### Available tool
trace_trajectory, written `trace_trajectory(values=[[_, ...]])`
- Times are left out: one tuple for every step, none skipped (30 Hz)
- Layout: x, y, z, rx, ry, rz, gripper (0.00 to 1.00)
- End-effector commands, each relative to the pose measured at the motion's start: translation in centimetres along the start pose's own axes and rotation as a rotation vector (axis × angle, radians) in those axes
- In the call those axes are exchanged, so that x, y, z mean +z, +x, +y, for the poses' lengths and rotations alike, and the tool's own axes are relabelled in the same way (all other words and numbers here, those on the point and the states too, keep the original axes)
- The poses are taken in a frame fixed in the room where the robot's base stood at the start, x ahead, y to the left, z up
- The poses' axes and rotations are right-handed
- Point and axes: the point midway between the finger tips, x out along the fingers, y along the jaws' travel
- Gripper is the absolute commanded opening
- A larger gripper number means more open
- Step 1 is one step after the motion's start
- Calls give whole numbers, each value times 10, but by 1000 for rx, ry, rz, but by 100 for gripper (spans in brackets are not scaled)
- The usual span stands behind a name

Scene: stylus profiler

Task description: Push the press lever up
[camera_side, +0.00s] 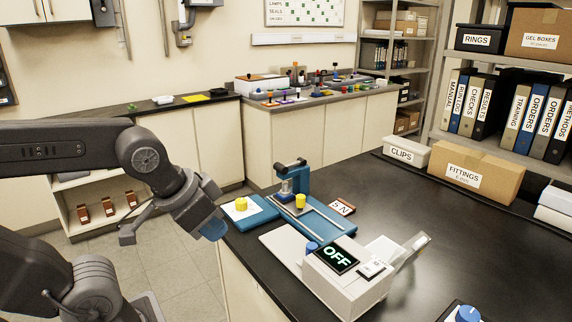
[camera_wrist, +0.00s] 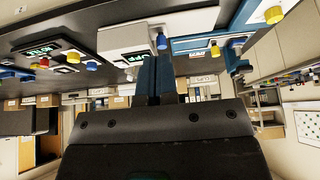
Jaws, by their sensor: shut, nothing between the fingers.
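The press (camera_side: 302,180) is a small blue stand with a dark bar across its top. It stands on a blue base plate (camera_side: 318,217) near the left edge of the black bench. I cannot clearly make out the lever's position. A yellow knob-like piece (camera_side: 300,201) stands in front of the press. My gripper (camera_side: 213,230) is shut and empty, left of the bench edge and apart from the press. Its blue fingers also show in the wrist view (camera_wrist: 157,60), where the press (camera_wrist: 238,58) appears to their right.
A white instrument (camera_side: 345,287) with an OFF display stands in front of the press. A blue plate with a yellow piece (camera_side: 241,204) lies left of it. Boxes (camera_side: 470,168) line the back right; the bench's right middle is clear.

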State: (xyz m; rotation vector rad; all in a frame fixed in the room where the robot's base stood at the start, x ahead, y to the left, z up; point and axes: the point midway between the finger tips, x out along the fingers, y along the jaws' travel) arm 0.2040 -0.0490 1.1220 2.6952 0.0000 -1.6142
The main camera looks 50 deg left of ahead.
Motion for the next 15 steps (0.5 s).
trace_trajectory(values=[[0, 0, 0, 0, 0, 0, 0], [0, 0, 0, 0, 0, 0, 0], [0, 0, 0, 0, 0, 0, 0], [0, 0, 0, 0, 0, 0, 0], [0, 0, 0, 0, 0, 0, 0], [0, 0, 0, 0, 0, 0, 0], [0, 0, 0, 0, 0, 0, 0], [0, 0, 0, 0, 0, 0, 0], [0, 0, 0, 0, 0, 0, 0], [0, 0, 0, 0, 0, 0, 1], [0, 0, 0, 0, 0, 0, 4], [-2, 0, 0, -1, 0, -1, 8], [-4, -1, -1, -2, 0, -3, 11], [-8, -3, -2, -4, 0, -6, 13], [-14, -5, -3, -7, -1, -16, 17]])
